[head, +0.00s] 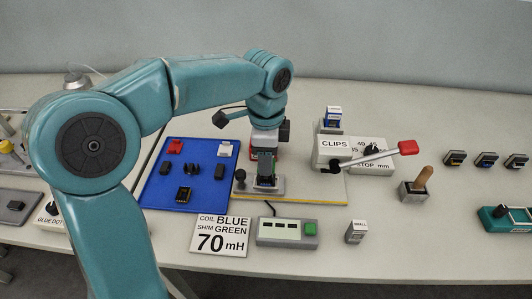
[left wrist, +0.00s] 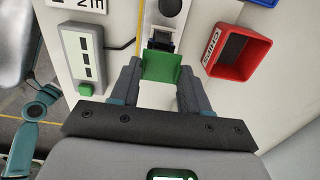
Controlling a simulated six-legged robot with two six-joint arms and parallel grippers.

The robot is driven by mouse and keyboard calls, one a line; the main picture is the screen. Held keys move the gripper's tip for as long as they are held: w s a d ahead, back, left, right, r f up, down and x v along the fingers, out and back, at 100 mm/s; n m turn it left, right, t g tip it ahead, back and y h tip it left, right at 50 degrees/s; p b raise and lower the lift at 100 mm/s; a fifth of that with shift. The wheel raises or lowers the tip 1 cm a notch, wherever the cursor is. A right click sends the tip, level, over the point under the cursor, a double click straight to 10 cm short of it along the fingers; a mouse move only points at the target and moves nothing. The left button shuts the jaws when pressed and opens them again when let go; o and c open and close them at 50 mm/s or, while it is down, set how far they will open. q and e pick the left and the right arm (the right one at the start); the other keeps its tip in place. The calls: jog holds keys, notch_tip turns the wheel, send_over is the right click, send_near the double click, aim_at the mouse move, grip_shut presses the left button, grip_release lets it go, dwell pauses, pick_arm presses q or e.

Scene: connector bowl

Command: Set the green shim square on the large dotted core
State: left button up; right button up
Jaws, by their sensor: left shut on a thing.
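The green shim (left wrist: 161,68) is a flat green piece between the two fingertips of my left gripper (left wrist: 161,64) in the left wrist view. My left gripper is shut on it. Just beyond the shim is a dark core (left wrist: 161,40) on a small fixture, which also shows in the head view (head: 265,180) below my gripper. My left gripper (head: 265,150) is over this fixture in the head view. I cannot tell whether the shim touches the core, and no dots can be made out on it. My right gripper is not in view.
A blue tray (head: 160,197) with dark parts lies left of the fixture. A meter (head: 288,233) with a green button stands in front. A red bin (left wrist: 238,50) is close by my gripper.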

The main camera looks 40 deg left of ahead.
pick_arm(q)
jog(key=shift+f+b, duration=1)
jog(key=shift+f, duration=0.75)
jog(key=o, duration=1.1)
notch_tip(320, 180, up, 16)
jog(key=p, duration=0.3)
jog(key=shift+r+p, duration=0.15)
jog(key=shift+p, duration=0.25)
jog(key=shift+s, duration=0.1)
